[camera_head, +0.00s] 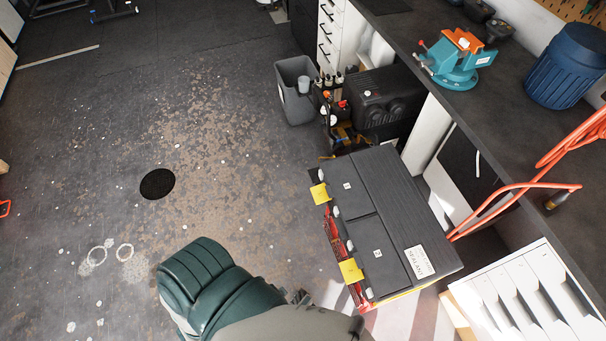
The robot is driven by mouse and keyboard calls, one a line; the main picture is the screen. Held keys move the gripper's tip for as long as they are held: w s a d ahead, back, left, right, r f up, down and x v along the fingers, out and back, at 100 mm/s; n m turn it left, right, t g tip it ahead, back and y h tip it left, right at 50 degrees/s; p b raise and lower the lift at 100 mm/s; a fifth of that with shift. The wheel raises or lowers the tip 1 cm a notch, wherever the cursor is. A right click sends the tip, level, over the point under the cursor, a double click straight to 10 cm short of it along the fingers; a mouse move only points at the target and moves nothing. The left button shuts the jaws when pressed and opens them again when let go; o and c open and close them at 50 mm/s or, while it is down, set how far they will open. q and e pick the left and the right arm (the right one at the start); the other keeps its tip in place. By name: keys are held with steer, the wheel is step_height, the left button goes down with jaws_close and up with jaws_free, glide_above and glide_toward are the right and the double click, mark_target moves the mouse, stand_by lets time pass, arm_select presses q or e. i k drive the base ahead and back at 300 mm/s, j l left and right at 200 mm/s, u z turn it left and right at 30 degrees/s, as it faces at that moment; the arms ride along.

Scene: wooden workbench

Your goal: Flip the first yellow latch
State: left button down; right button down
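A dark grey toolbox (400,205) stands on the floor beside the workbench, its lid down. Two yellow latches are on its left long edge: the far yellow latch (320,193) and the near yellow latch (351,270). Both show as flat yellow squares standing out from the edge; I cannot tell which is called first. My green and grey arm (225,290) comes in at the bottom, left of the toolbox. Small dark parts (301,297) at its end lie close to the near latch, with no clear contact. The fingers are mostly hidden by the arm. My other gripper is not visible.
The workbench (425,35) with a teal vise (457,62) and a blue bin (568,65) runs along the right. An orange hose (520,187) hangs beside the toolbox. A grey waste bin (296,92) and a black case (385,100) stand behind.

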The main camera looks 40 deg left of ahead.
mark_target(319, 193)
steer(key=j+u, duration=0.1)
steer(key=u, duration=0.35)
steer(key=j+u, duration=0.1)
steer(key=u, duration=0.35)
steer(key=k+l+z, duration=0.1)
steer(key=l+z, duration=0.55)
